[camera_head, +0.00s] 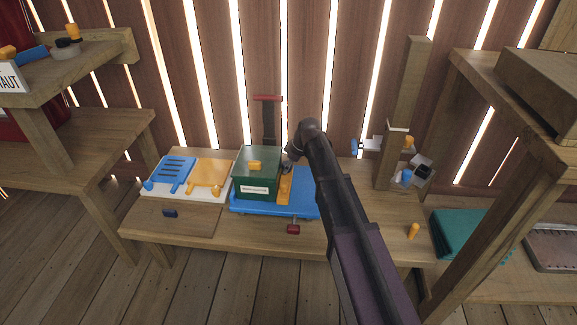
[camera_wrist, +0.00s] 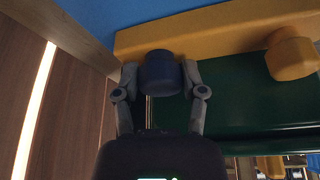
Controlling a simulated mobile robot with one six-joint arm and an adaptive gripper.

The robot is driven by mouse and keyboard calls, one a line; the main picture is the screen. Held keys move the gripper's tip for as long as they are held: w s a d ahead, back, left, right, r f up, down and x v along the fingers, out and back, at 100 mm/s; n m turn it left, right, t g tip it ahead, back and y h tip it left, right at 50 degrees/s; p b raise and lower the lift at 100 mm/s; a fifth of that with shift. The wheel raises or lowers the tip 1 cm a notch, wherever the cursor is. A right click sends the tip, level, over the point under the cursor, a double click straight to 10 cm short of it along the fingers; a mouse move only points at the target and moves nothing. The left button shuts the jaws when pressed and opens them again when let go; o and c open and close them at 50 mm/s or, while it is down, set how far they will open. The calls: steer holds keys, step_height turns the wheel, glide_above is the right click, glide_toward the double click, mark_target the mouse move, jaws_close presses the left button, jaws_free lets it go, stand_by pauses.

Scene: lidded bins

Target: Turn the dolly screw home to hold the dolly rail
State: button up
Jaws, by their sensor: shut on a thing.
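My gripper (camera_wrist: 160,78) is shut on a dark blue round knob, which I take for the dolly screw (camera_wrist: 160,72). Its two fingers press on either side of the knob. The knob sits against the orange dolly rail (camera_wrist: 215,30); whether it is fully seated cannot be told. In the head view, the rail (camera_head: 284,190) lies along the right side of the green bin (camera_head: 252,184), on the blue dolly (camera_head: 304,206). My gripper (camera_head: 287,168) is at the rail's far end, where my arm hides the screw.
The bin's lid has an orange knob (camera_head: 254,164). A white board (camera_head: 152,196) with blue and orange plates lies left of the dolly. A dark upright with a red handle (camera_head: 268,98) stands behind. A wooden post (camera_head: 405,90) rises at right, near a loose orange piece (camera_head: 412,231).

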steer(key=o, duration=1.1)
steer(key=shift+o, duration=0.2)
steer(key=shift+n, duration=0.5)
steer(key=shift+w+g, duration=0.1)
steer(key=shift+g, duration=0.2)
steer(key=shift+d+r+n+p, duration=0.15)
steer(key=shift+d+r+p, duration=0.05)
steer(key=shift+r+p, duration=0.4)
steer(key=shift+d+r+n+p, duration=0.15)
steer(key=shift+r+p, duration=0.35)
steer(key=shift+p, duration=0.05)
steer(key=w+d+r+n+g+p, duration=0.1)
steer(key=d+r+n+p, duration=0.3)
steer(key=r+p, duration=0.7)
steer(key=shift+w+r+n+g, duration=0.2)
steer(key=shift+n+g, duration=0.1)
steer(key=shift+g, duration=0.1)
